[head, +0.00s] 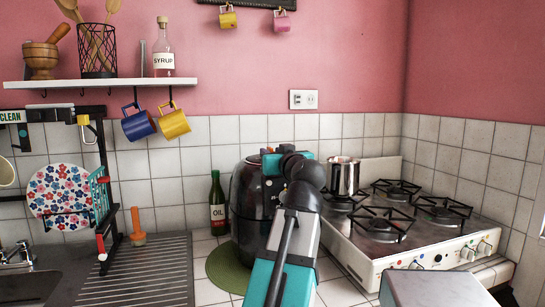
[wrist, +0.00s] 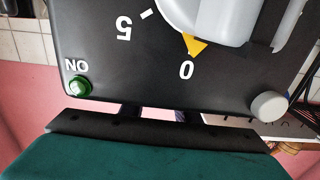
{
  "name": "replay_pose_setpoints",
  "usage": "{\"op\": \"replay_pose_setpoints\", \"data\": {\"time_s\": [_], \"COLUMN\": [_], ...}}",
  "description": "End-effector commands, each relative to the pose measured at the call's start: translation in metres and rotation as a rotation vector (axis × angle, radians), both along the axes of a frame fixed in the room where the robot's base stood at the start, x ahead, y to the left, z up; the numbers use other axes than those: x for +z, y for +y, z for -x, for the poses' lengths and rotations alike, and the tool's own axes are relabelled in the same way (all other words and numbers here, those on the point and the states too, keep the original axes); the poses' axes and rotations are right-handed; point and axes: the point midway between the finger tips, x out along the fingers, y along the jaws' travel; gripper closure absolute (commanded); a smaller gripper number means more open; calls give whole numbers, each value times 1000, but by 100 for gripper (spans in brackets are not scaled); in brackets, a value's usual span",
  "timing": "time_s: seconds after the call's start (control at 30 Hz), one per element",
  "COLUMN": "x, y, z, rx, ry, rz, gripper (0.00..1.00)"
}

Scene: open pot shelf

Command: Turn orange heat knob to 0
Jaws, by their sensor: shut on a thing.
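The heat knob shows in the wrist view as a grey dial, cut off at the top, with an orange pointer (wrist: 196,45) at the 0 mark. It sits on a black panel (wrist: 140,60) with a 5 mark, seen upside down. In the head view a small orange patch (head: 268,150) shows at the top of the dark rounded pot (head: 243,200). My gripper (wrist: 160,115) is shut; its fingers pass out of sight at the panel's edge, so the contact itself is hidden. In the head view my arm covers most of the gripper.
A green light (wrist: 79,86) and a grey button (wrist: 269,106) sit on the panel. A green oil bottle (head: 217,205) stands left of the pot. A stove (head: 365,255) with a metal pot (head: 343,178) is on the right.

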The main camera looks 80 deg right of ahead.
Motion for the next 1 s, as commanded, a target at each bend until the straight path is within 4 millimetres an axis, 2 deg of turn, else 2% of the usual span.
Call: {"op": "replay_pose_setpoints", "data": {"time_s": [0.33,0.37,0.47,0.77,1.0], "x": [-1,-1,0,0,0], "y": [1,1,1,1,10], "z": [-4,-4,-3,-1,4], "rx": [11,11,10,5,3], "ry": [-2,-2,-1,-1,-1], "rz": [-5,-5,-4,-2,0], "gripper": [94,68,53,53,53]}}
